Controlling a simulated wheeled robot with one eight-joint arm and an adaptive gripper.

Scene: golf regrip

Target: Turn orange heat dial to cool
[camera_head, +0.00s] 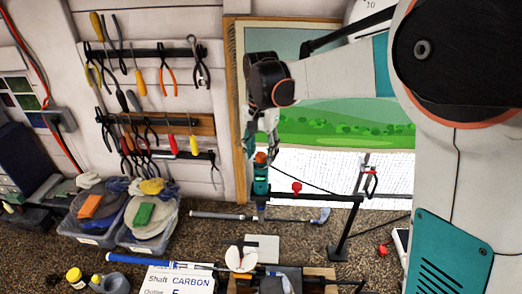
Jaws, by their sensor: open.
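The orange heat dial (260,157) shows as a small orange piece on top of a teal and black heat tool (261,181). The tool stands upright at the left end of a black horizontal bar. My gripper (263,147) points down from the arm's end, right above the dial. Its grey fingers are open and their tips are close to the dial; I cannot tell whether they touch it. The dial's setting and any markings are too small to read.
The black bar (318,198) on its stand runs right from the tool, with a red knob (297,188). Golf clubs (218,215) lie below. Two bins (92,229) of cloths and pads stand left. Pliers and screwdrivers hang on the wall racks (150,52).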

